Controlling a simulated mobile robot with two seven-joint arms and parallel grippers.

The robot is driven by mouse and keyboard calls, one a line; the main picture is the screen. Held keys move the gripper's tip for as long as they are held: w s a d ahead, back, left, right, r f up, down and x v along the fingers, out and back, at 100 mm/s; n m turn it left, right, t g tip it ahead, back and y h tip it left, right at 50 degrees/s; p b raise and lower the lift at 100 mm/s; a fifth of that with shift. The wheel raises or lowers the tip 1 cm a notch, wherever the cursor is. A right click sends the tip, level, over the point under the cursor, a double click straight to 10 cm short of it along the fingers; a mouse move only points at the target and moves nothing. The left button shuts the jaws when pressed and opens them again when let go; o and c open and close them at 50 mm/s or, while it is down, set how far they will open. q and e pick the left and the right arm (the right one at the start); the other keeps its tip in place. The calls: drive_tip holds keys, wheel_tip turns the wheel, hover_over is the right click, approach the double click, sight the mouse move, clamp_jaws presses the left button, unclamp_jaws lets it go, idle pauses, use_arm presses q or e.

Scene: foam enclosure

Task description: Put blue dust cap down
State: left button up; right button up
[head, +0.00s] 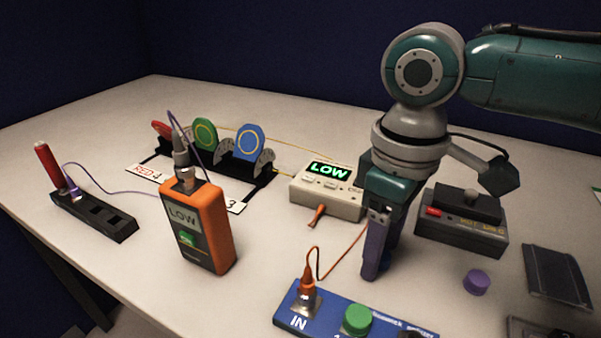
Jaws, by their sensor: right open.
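A small purple-blue cap (477,281) stands on the pale table right of my right gripper; it is the only loose cap I see that could be the blue dust cap. My right gripper (373,274) points down with its fingers low over the table, behind the blue box. It is open, and I see nothing between its fingers. The cap is apart from the fingers. My left gripper is out of view.
A blue box (288,325) at the front holds an orange plug and a green cap (357,319). An orange meter (207,228) reading LOW stands left. A white LOW box (327,190), a dark device (461,222) and a dark pad (555,277) surround the gripper.

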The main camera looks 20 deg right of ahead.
drive_tip(key=shift+r, duration=0.1)
wheel_tip(320, 180, up, 12)
drive_tip(key=p, duration=0.2)
